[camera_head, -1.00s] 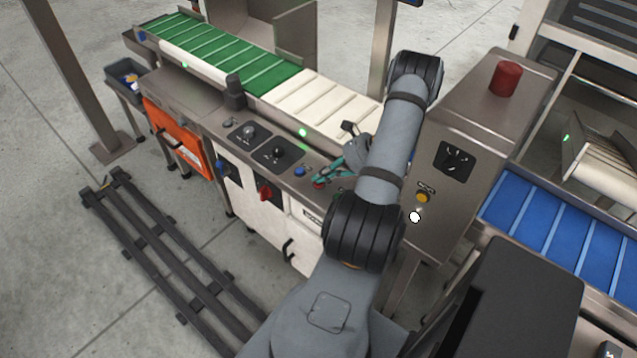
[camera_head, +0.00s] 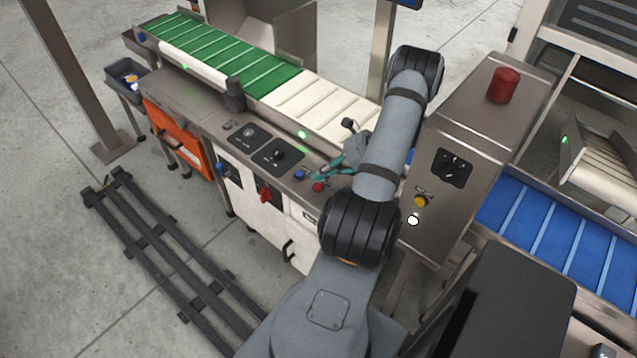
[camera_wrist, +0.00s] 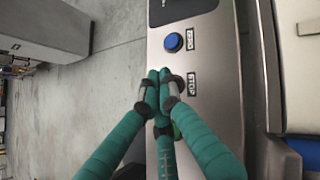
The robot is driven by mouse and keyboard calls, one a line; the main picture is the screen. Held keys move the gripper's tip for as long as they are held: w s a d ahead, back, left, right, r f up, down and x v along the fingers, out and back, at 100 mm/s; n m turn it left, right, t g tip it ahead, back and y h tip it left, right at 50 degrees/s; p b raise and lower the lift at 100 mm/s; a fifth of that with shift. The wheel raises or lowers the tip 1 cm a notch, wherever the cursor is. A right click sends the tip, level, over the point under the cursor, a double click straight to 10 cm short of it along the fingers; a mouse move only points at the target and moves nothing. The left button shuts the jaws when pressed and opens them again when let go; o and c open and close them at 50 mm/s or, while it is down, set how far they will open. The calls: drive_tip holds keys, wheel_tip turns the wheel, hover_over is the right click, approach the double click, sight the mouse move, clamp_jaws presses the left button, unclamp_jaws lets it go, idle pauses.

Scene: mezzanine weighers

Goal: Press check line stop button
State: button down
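The red button (camera_head: 318,187) sits on the steel control panel (camera_head: 227,122), just right of a blue button (camera_head: 299,174). In the wrist view the blue button (camera_wrist: 173,42) is labelled ZERO, and a STOP label (camera_wrist: 192,84) is beside my fingertips. The red button is hidden there behind the fingers. My gripper (camera_head: 318,176) has green fingers, their tips together with nothing visible between them. It also shows in the wrist view (camera_wrist: 159,76). In the head view the tips are just above the red button in the picture; I cannot tell whether they touch the panel.
A red rotary switch (camera_head: 265,195) and dark knobs (camera_head: 278,154) are on the machine. A steel cabinet (camera_head: 480,120) with a yellow button (camera_head: 421,201) and red beacon (camera_head: 503,85) stands right of my arm. A green and white conveyor (camera_head: 325,112) runs behind the panel.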

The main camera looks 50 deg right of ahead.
drive_tip(key=shift+r+p, duration=0.75)
drive_tip(key=shift+r, duration=0.75)
drive_tip(key=shift+f+b, duration=0.35)
drive_tip(key=shift+f, duration=0.1)
drive_tip(key=shift+r+p, duration=0.8)
drive_tip(key=shift+p, duration=0.45)
wheel_tip(320, 180, up, 4)
drive_tip(key=p, duration=0.3)
hover_over(321, 185)
drive_tip(key=shift+s, duration=0.1)
drive_tip(key=shift+b, duration=0.3)
